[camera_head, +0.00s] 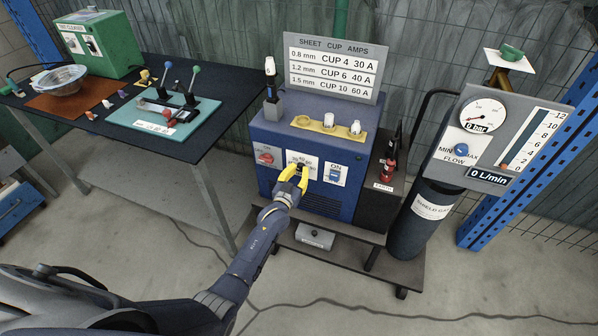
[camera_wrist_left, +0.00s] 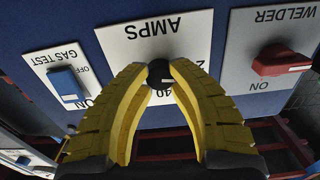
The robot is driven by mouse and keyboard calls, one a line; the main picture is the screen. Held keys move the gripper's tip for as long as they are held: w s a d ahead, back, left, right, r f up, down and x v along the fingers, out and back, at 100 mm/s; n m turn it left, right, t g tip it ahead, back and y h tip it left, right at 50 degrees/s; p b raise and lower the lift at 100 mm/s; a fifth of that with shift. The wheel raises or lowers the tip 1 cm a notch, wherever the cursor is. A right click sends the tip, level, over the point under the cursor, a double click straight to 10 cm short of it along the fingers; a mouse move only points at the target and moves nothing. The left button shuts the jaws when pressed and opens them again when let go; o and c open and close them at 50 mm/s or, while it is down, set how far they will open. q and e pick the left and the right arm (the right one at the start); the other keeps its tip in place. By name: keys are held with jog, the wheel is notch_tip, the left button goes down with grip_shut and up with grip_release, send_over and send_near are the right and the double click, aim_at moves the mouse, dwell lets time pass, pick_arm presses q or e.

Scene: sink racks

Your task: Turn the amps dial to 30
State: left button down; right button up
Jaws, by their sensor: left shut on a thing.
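The amps dial is a small black knob (camera_wrist_left: 159,74) on a white plate marked AMPS (camera_wrist_left: 140,45), which appears upside down in the left wrist view. In the head view the plate (camera_head: 311,162) is on the front of the blue welder (camera_head: 275,133). My left gripper (camera_head: 294,175) reaches the plate from below. Its yellow fingers (camera_wrist_left: 158,76) are shut on the knob, one on each side. The fingers hide part of the scale, with a 40 partly showing between them. I cannot tell the dial's exact setting. My right gripper is not in view.
The red welder switch (camera_wrist_left: 284,60) and the blue gas test switch (camera_wrist_left: 67,87) flank the dial. A sign (camera_head: 331,68) above lists cup sizes and amps. A gas cylinder (camera_head: 425,218) with a flow panel stands right. A workbench (camera_head: 143,73) with tools is left.

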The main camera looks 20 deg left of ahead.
pick_arm(q)
jog(key=m, duration=0.5)
jog(key=shift+f+m, duration=0.25)
jog(key=shift+m, duration=0.05)
jog(key=shift+s+a+m, duration=0.1)
jog(key=shift+a+m, duration=0.05)
jog(key=shift+m, duration=0.15)
jog(key=c, duration=1.5)
grip_release()
jog(key=o, duration=0.5)
jog(key=shift+r, duration=0.15)
jog(key=s, duration=1.1)
jog(key=shift+s+a, duration=0.35)
jog(key=shift+s, duration=0.05)
